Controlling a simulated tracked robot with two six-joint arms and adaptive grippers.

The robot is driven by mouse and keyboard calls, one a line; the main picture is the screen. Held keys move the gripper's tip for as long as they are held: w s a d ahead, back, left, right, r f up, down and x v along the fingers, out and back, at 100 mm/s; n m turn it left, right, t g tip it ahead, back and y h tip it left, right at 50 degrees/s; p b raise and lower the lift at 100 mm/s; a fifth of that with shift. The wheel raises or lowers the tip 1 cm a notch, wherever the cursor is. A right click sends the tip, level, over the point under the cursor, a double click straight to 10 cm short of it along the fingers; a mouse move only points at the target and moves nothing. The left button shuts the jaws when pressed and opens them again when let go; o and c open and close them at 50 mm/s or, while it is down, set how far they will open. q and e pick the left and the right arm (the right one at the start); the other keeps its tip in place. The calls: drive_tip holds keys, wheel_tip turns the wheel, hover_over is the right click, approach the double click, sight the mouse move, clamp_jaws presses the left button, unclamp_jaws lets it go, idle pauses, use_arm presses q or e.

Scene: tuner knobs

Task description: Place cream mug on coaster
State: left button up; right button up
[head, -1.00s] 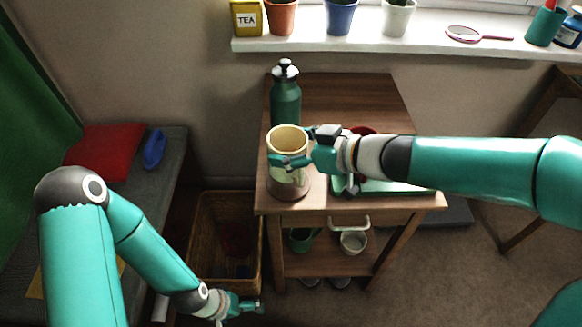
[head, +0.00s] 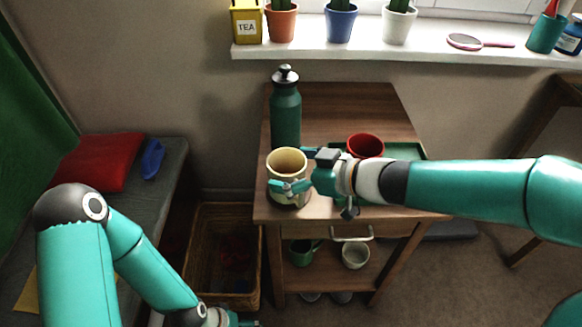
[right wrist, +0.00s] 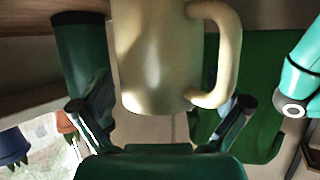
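The cream mug (head: 288,164) is upright above the front left corner of the wooden table (head: 330,110). My right gripper (head: 291,187) has its fingers around the mug's lower body. In the right wrist view the mug (right wrist: 160,60) lies between the two fingers, its handle to the right. A brownish rim shows just under the mug; it may be the coaster, mostly hidden. I cannot tell whether the mug touches it. My left gripper (head: 232,320) is at the bottom edge, cut off, away from the table.
A green bottle (head: 286,115) stands just behind the mug. A red mug (head: 366,146) and a green tray (head: 408,151) are to the right, partly behind my right arm. A lower shelf holds a green cup (head: 300,252) and a white cup (head: 355,255).

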drive_tip(key=shift+s+d+r, duration=0.1)
drive_tip(key=shift+d+r, duration=0.1)
drive_tip(key=shift+r, duration=0.05)
drive_tip(key=p+v, duration=0.5)
drive_tip(key=v, duration=0.6)
drive_tip(key=shift+s+d, duration=0.15)
drive_tip(key=shift+s, duration=0.05)
